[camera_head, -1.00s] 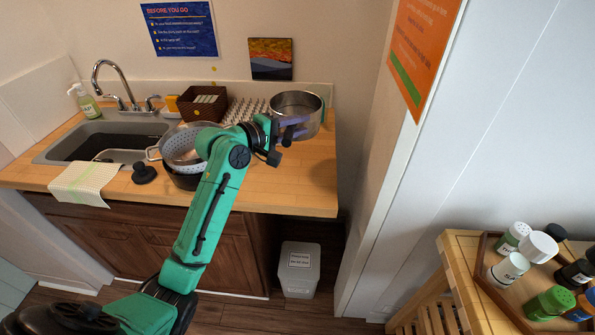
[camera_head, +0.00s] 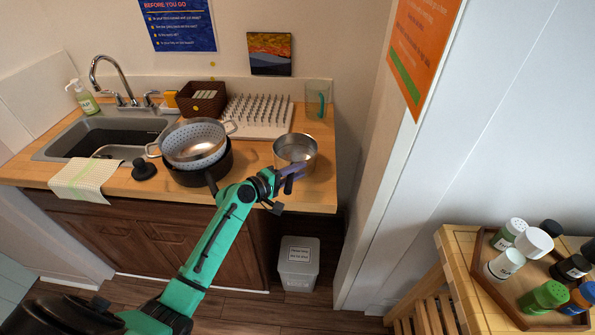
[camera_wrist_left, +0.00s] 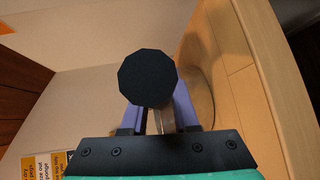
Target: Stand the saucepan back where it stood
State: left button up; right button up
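The saucepan (camera_head: 296,148) is a small steel pan, upright, at the right part of the wooden counter, with its dark handle toward me. My left gripper (camera_head: 290,176) is shut on that handle. In the left wrist view the dark, many-sided handle end (camera_wrist_left: 148,79) stands between the purple fingers and hides much of the pan. The pan is low over or on the counter; I cannot tell whether its base touches. My right gripper is not in view.
A steel colander (camera_head: 194,139) sits in a dark pot (camera_head: 197,172) left of the saucepan. A spiked drying rack (camera_head: 257,116) and a glass jug (camera_head: 319,100) stand behind. The counter (camera_head: 322,185) is clear right of the pan. A bottle tray (camera_head: 490,284) is at lower right.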

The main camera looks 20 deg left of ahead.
pick_arm(q)
jog(key=o, duration=0.4)
jog(key=shift+s, duration=0.1)
jog(key=shift+r, duration=0.15)
jog(key=shift+s+a, duration=0.2)
jog(key=shift+s, duration=0.05)
jog(key=b+v, duration=0.2)
jog(key=v, duration=0.9)
jog(key=shift+s+b, duration=0.15)
jog(key=shift+b, duration=0.15)
jog(key=shift+a, duration=0.1)
